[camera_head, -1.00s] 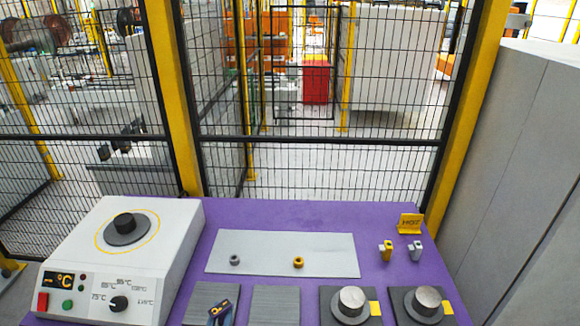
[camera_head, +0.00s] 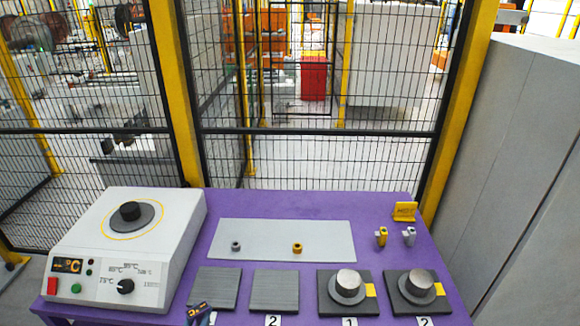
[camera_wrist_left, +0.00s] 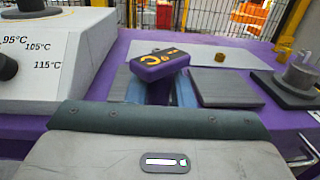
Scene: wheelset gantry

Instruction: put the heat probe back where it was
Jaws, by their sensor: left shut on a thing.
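The heat probe appears to be the small dark purple device with yellow marks (camera_wrist_left: 160,63) in my left gripper. It also shows at the bottom edge of the head view (camera_head: 200,309), by the table's front edge. My left gripper (camera_wrist_left: 168,92) is shut on it, its blue fingers below the device's body; their tips are partly hidden by it. The purple table (camera_head: 300,207) carries two bare grey ribbed pads, a left one (camera_head: 217,286) and a right one (camera_head: 273,290). The device is just in front of the left pad. My right gripper is not in view.
A white heater box (camera_head: 165,255) with a dial stands at left. A grey plate (camera_head: 270,230) holds a grey ring and a yellow ring. Two metal cylinders (camera_head: 348,283) (camera_head: 416,287) stand on dark pads at right. Behind are two small clips, a yellow sign (camera_head: 404,211) and fencing.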

